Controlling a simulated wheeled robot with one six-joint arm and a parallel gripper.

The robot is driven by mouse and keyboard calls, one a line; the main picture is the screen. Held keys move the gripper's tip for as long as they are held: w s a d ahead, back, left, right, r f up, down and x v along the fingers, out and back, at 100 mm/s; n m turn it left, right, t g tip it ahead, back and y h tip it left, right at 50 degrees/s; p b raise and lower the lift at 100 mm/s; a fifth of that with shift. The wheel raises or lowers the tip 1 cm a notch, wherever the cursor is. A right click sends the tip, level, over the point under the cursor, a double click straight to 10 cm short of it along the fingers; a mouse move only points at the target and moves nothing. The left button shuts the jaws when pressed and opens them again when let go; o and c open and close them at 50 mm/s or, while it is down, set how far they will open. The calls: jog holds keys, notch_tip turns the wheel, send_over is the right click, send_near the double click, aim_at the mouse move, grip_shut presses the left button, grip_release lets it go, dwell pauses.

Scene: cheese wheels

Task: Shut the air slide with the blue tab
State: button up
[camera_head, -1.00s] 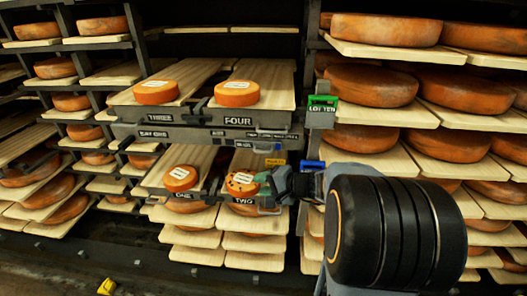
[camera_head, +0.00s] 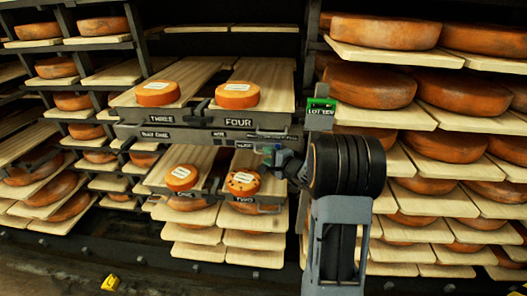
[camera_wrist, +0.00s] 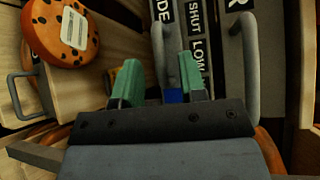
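The blue tab (camera_wrist: 173,95) shows in the wrist view between my two green fingers, nearer the right one. My gripper (camera_wrist: 159,62) is open there, with a gap between the fingers. I cannot tell whether either finger touches the tab. In the head view my gripper (camera_head: 270,153) is at the slide panel (camera_head: 215,138), below the shelf marked FOUR, and it hides the tab. A label strip (camera_wrist: 197,40) reading SHUT and LOW runs beyond the right finger in the wrist view.
A spotted cheese (camera_head: 242,184) sits just below my gripper on the TWO shelf; it also shows in the wrist view (camera_wrist: 62,32). A metal handle (camera_wrist: 250,65) stands to the right. A green lot sign (camera_head: 320,107) hangs on the post at right.

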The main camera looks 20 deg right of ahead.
aim_at(258, 149)
jog(key=shift+p+x, duration=0.3)
jog(key=shift+x, duration=1.3)
grip_shut()
